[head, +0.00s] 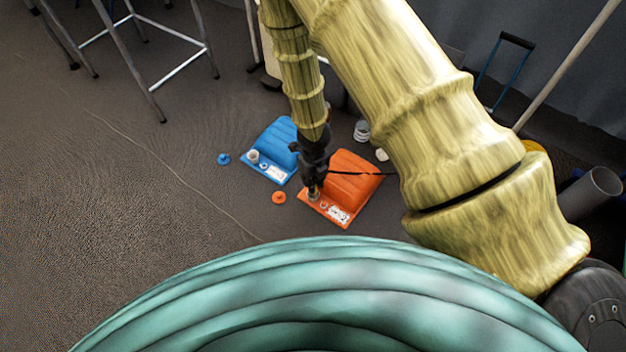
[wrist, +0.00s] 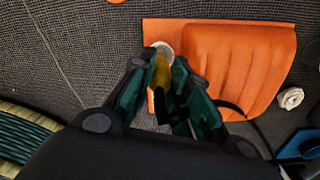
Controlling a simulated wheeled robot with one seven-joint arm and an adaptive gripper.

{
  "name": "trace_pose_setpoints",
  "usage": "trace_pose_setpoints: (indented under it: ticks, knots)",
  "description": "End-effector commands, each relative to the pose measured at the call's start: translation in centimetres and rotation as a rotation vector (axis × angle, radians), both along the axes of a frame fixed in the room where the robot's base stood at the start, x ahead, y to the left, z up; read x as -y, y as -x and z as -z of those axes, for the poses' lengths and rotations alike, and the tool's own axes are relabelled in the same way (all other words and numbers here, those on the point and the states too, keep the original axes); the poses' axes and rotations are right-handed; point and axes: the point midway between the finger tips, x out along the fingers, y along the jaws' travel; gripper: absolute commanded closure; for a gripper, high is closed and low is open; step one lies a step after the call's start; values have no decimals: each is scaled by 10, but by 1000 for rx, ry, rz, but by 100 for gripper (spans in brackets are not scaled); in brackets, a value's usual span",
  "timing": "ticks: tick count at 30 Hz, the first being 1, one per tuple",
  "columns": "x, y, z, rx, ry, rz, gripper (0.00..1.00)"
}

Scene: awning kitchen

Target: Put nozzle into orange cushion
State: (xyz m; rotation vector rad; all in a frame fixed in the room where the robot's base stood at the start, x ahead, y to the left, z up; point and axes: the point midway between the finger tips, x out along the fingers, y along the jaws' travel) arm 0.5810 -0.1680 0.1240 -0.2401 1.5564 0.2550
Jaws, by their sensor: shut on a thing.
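The orange cushion (head: 352,178) lies flat on the dark floor. It also fills the upper right of the wrist view (wrist: 238,65). A pale round valve (wrist: 163,47) shows on its flat edge strip. My gripper (head: 313,186) points down over that strip. In the wrist view my gripper (wrist: 164,88) is shut on the yellow-brown nozzle (wrist: 161,73). The nozzle's far end overlaps the valve ring in that view. I cannot tell whether it is inside the valve or just above it. The fingers hide part of the nozzle.
A blue cushion (head: 272,143) lies left of the orange one. A blue cap (head: 224,159) and an orange cap (head: 279,198) lie on the floor. White coiled items (head: 362,131) are behind. A stool (head: 150,60) stands at upper left; the left floor is clear.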

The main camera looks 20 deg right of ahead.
Motion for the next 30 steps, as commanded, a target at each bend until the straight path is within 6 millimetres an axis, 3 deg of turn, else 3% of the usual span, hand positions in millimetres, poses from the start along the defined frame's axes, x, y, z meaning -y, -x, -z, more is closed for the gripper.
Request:
trace_pose_setpoints:
  ticks: [30]
  knots:
    - [0, 0, 15, 0, -1, 0, 100]
